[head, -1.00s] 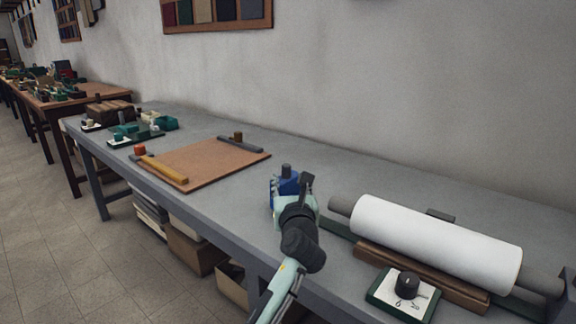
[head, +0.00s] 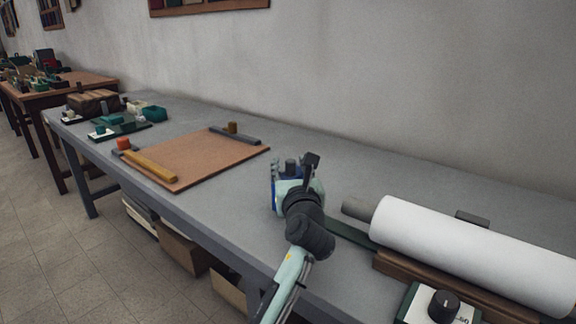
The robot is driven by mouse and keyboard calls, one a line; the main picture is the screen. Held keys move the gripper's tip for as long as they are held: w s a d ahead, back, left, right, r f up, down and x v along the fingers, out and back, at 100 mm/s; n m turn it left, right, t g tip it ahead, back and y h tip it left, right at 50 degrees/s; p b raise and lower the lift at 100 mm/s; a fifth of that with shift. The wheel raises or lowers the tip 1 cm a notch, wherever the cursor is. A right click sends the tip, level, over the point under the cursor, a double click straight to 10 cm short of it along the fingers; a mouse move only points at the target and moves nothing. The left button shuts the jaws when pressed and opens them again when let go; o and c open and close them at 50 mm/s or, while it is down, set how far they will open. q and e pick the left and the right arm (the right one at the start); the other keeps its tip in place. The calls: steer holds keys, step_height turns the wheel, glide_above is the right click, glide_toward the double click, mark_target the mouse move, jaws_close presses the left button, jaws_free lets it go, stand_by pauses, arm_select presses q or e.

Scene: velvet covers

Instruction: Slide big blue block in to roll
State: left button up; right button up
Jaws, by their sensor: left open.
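The big blue block (head: 278,187) stands on the grey table, mostly hidden behind my left gripper; a dark knob (head: 291,165) shows on its top. My left gripper (head: 297,172) is open at the block, with a dark finger up at the block's right side. I cannot tell whether it touches the block. The white roll (head: 470,250) lies to the right on a dark shaft over a brown wooden bar, with a gap between it and the block. My right gripper is not in view.
A dark green strip (head: 350,236) runs on the table from near the gripper toward the roll. A dial box (head: 440,303) sits in front of the roll. A brown board (head: 195,160) with a yellow bar lies left. Table (head: 330,155) behind the block is clear.

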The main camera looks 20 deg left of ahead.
arm_select(q)
steer(key=shift+c, duration=0.4)
jaws_close()
